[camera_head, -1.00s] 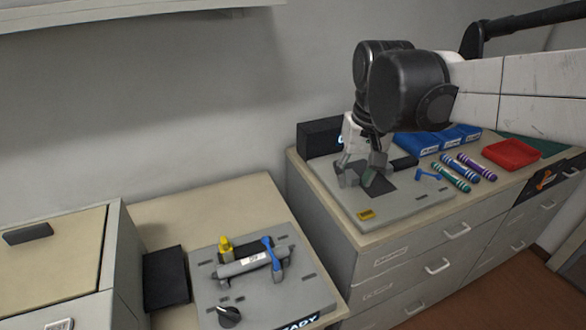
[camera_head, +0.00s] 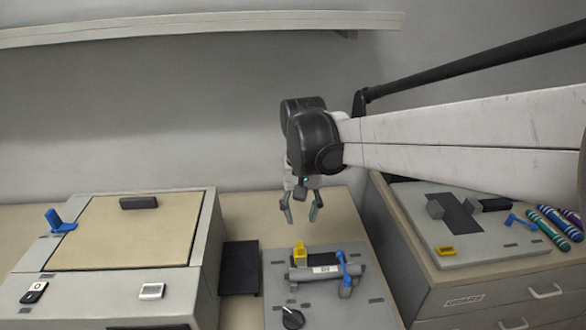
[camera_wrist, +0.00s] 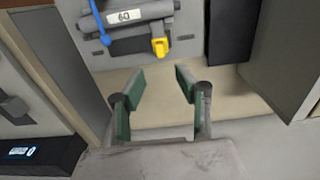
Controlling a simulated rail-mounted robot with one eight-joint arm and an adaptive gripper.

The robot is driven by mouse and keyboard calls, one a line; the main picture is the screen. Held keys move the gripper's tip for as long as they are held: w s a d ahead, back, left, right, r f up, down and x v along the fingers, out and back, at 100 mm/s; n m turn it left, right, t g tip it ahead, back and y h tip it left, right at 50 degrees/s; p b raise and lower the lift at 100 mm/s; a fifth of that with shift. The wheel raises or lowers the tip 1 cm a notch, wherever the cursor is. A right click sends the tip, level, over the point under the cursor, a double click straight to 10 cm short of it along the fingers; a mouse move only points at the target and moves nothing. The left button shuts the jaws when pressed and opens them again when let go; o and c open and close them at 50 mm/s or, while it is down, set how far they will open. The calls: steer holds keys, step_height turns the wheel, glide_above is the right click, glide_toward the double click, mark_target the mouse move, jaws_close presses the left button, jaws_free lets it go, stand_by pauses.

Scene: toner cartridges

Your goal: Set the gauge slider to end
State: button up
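A grey panel (camera_head: 275,270) on the middle counter carries a grey cylinder (camera_head: 312,272) with a white label. A yellow piece (camera_head: 300,253) stands at the cylinder's back side, and a blue lever (camera_head: 345,268) crosses its right part. I cannot tell for sure which part is the gauge slider. In the wrist view the label (camera_wrist: 124,16) seems to read 60, with the yellow piece (camera_wrist: 159,46) and blue lever (camera_wrist: 101,25) near it. My gripper (camera_head: 301,214) is open and empty, above the counter behind the panel. The wrist view shows its fingers (camera_wrist: 160,77) apart, clear of the yellow piece.
A black knob (camera_head: 292,318) sits at the panel's front. A dark slab (camera_head: 239,268) lies left of it, beside a large box with a beige lid (camera_head: 120,232). On the right counter is another grey panel (camera_head: 440,235) with a yellow tag, near several coloured cylinders (camera_head: 560,222).

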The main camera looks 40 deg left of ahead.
mark_target(300, 244)
step_height(300, 244, down, 12)
steer(key=shift+w+a+r, duration=0.1)
steer(key=shift+r, duration=0.15)
steer(key=shift+c, duration=0.3)
jaws_close()
